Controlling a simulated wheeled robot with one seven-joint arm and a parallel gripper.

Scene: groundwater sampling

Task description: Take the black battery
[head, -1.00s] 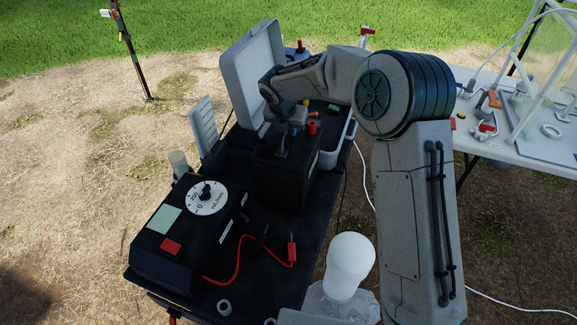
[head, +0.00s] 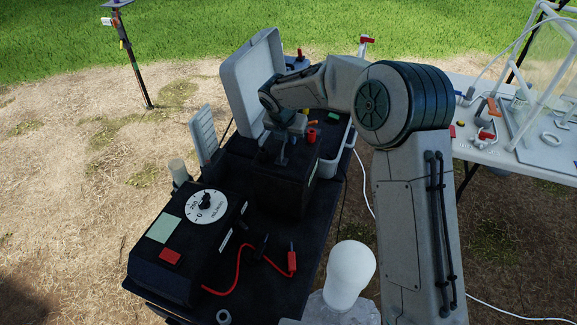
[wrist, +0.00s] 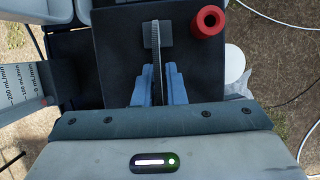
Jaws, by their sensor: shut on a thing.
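The black battery (head: 293,185) is a box standing on the dark table, between the black dial box and the open grey case. A red terminal (wrist: 208,21) sits on its top and also shows in the head view (head: 312,135). My gripper (wrist: 152,78) is over the battery top, with its blue-grey fingers shut on the upright dark handle (wrist: 155,45). In the head view, my gripper (head: 284,150) partly hides the handle. I cannot tell whether the battery's underside touches the table.
The dial box (head: 185,250) stands at front left, with a red lead (head: 238,270) and connectors lying beside it. The open grey case (head: 252,85) is behind the battery. A white rounded object (head: 350,268) is at front right. A white table (head: 478,150) stands right.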

